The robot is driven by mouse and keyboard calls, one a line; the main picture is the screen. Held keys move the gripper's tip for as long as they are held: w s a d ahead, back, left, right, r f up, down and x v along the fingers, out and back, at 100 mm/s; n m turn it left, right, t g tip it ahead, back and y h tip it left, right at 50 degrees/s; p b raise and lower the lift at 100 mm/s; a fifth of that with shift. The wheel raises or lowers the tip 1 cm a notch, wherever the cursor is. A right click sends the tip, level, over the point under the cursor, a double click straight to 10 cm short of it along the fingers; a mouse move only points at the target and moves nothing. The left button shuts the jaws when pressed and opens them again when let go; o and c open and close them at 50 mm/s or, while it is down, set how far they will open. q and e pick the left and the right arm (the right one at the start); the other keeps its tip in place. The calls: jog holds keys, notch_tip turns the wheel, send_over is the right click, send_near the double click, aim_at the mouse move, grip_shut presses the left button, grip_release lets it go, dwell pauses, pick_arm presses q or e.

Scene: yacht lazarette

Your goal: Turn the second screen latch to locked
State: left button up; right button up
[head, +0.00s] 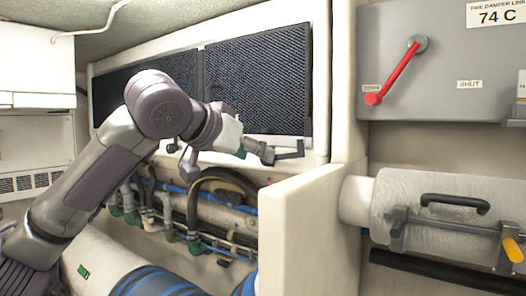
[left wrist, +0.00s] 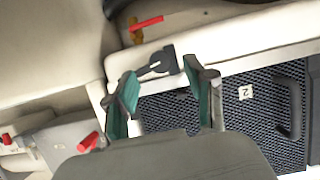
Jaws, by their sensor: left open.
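The second screen (head: 258,80) is a dark mesh panel in a cream frame; in the left wrist view the mesh (left wrist: 225,115) carries a small "2" label (left wrist: 245,92). My left gripper (head: 272,152) is at the screen's lower right edge. In the left wrist view its two green-padded fingers (left wrist: 163,78) are open, with the latch showing between and just beyond their tips. Contact cannot be told.
A grey panel (head: 445,60) with a red lever (head: 398,72) and "SHUT" label is at the right. Below it is a wrapped pipe (head: 430,195) with a dark handle. A cream partition (head: 305,235) stands below the gripper. Hoses (head: 225,180) run under the screens.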

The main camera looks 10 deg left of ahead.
pick_arm(q)
jog(key=x, duration=0.4)
jog(key=shift+p, duration=0.4)
jog(key=shift+s+r, duration=0.1)
jog(key=shift+c, duration=0.5)
jog(key=c, duration=0.8)
grip_shut()
pick_arm(e)
jog(key=shift+w+d+r, duration=0.5)
jog(key=shift+w+r, duration=0.15)
jog(key=shift+w, duration=0.05)
